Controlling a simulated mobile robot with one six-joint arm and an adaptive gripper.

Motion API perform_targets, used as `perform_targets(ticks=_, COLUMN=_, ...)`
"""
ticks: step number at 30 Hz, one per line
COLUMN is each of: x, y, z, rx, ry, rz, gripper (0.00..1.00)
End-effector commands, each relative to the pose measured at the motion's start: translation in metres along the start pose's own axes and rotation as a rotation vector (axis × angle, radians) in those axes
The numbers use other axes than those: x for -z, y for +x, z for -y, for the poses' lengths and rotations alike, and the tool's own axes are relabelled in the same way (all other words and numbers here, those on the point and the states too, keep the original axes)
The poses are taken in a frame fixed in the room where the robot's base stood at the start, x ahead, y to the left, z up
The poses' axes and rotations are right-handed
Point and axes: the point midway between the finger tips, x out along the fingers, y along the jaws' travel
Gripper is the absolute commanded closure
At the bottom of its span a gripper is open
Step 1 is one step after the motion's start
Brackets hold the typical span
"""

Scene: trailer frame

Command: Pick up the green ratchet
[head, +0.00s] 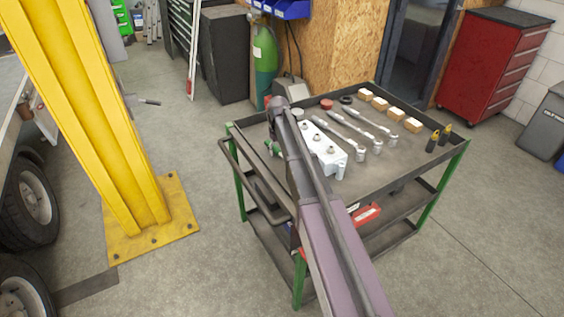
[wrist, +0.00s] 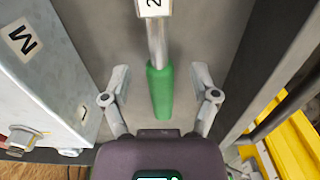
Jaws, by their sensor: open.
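The green ratchet (wrist: 160,92) lies on the grey tray of the cart. In the wrist view its green handle points toward my gripper, and its metal shaft runs up to a white tag marked 2. My gripper (wrist: 161,76) is open, with one finger on each side of the handle and a gap on both sides. In the head view a green piece of the ratchet (head: 271,148) shows just left of my arm. My arm hides the rest of it and most of my gripper there.
A pale metal block (head: 322,150) marked M stands close beside the ratchet. The cart's raised rim (head: 238,140) is on its other side. Several wrenches (head: 352,130), wooden blocks (head: 396,113) and yellow-black tools (head: 438,138) lie farther right. A yellow post (head: 95,110) stands left of the cart.

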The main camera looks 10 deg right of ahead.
Motion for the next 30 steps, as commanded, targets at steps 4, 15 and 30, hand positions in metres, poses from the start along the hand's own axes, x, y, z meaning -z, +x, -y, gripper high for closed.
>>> perform_targets(ticks=4, x=0.0001, y=0.0072, z=0.0003, rx=0.000, ry=0.000, rz=0.000, gripper=0.23)
perform_targets(ticks=15, x=0.0002, y=0.0069, z=0.0007, rx=0.000, ry=-0.001, rz=0.000, gripper=0.23)
perform_targets(ticks=30, x=0.0004, y=0.0069, z=0.0011, rx=0.000, ry=-0.001, rz=0.000, gripper=0.94)
